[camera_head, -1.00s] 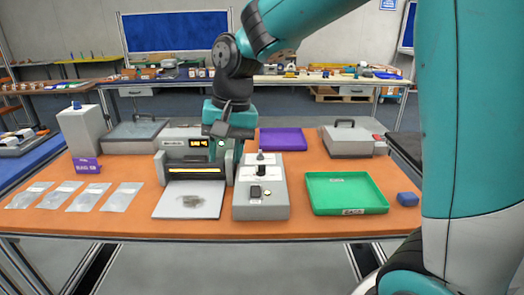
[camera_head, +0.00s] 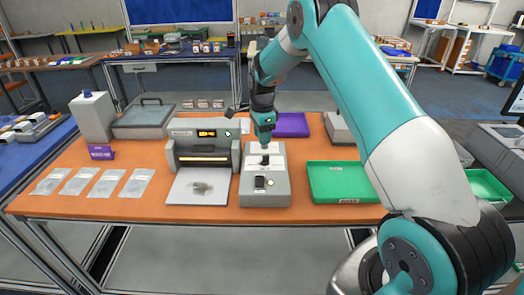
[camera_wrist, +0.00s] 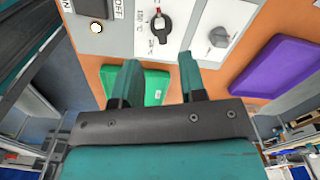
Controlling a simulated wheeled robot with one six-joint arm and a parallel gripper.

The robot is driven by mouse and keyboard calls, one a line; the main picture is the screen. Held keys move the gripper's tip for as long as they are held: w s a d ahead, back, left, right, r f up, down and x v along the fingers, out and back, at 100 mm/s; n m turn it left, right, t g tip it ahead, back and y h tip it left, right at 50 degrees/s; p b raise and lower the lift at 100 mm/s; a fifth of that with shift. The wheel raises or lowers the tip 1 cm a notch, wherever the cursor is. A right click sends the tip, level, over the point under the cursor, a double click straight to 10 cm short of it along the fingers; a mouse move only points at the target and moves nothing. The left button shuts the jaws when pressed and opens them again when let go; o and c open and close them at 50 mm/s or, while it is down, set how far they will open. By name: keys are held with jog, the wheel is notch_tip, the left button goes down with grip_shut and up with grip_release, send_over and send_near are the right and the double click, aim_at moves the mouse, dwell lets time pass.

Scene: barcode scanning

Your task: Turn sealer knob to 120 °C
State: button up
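The grey control box (camera_head: 279,185) stands on the orange table, right of the grey sealer (camera_head: 202,147), which has a lit display. In the wrist view, a black knob (camera_wrist: 160,28) with a red mark sits on a white panel with small print that I cannot read surely. In the head view my gripper (camera_head: 264,142) is above the box.
A green tray (camera_head: 345,197) lies right of the box, and a purple tray (camera_head: 292,118) behind it. Clear bags (camera_head: 107,183) lie at the left. A purple sign (camera_head: 101,153) stands at the left.

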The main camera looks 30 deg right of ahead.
aim_at(262, 156)
notch_tip(262, 156, down, 8)
jog(key=shift+f+p, duration=0.1)
jog(key=shift+p, duration=1)
jog(key=shift+c, duration=0.4)
grip_shut()
